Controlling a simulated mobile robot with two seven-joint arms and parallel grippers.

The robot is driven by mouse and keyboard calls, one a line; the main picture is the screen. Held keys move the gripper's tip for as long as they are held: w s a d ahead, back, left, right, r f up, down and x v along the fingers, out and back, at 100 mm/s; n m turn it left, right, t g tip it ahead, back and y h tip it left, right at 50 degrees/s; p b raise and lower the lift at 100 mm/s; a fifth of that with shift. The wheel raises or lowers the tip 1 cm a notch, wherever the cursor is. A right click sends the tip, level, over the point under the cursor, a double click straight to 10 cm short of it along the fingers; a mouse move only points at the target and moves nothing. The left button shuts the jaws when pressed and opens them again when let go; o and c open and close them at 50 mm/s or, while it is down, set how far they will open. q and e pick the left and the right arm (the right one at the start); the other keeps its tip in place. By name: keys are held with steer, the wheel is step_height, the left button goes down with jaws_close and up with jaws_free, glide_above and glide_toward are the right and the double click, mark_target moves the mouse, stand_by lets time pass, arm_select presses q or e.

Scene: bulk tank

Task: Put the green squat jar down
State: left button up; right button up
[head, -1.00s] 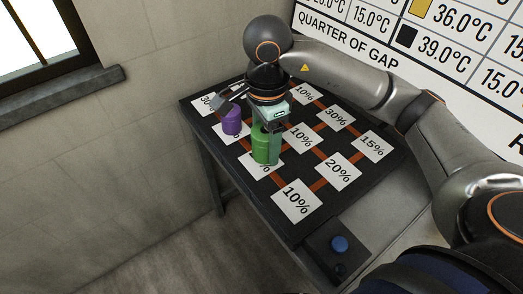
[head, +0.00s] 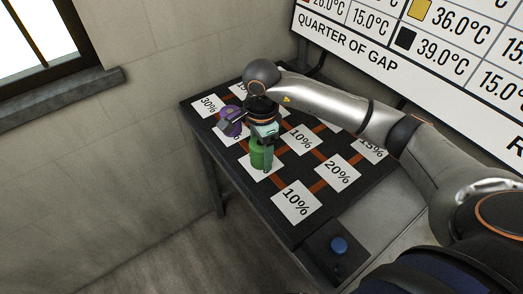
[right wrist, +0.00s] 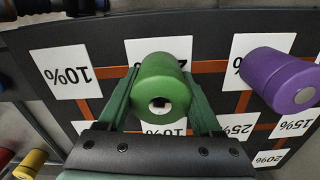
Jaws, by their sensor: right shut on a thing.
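The green squat jar (head: 257,158) is upright on or just above a white card (head: 249,169) of the dark board; I cannot tell whether its base touches. My right gripper (head: 262,148) is shut on the jar from above. In the right wrist view the green jar (right wrist: 163,75) sits between the two fingers of my right gripper (right wrist: 160,98), its round end with a pale centre facing the camera. The jar partly hides the card behind it. My left gripper is not in view.
A purple jar (head: 228,124) stands close by on the board, also seen in the right wrist view (right wrist: 279,78). Cards marked with percentages (head: 296,201) cover the board. A blue button (head: 339,244) is on the front box. A yellow cylinder (right wrist: 31,163) shows at the wrist view's lower left.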

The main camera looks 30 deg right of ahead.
steer(key=shift+f, duration=0.15)
steer(key=o, duration=1.5)
step_height(320, 180, up, 12)
steer(key=shift+r, duration=0.2)
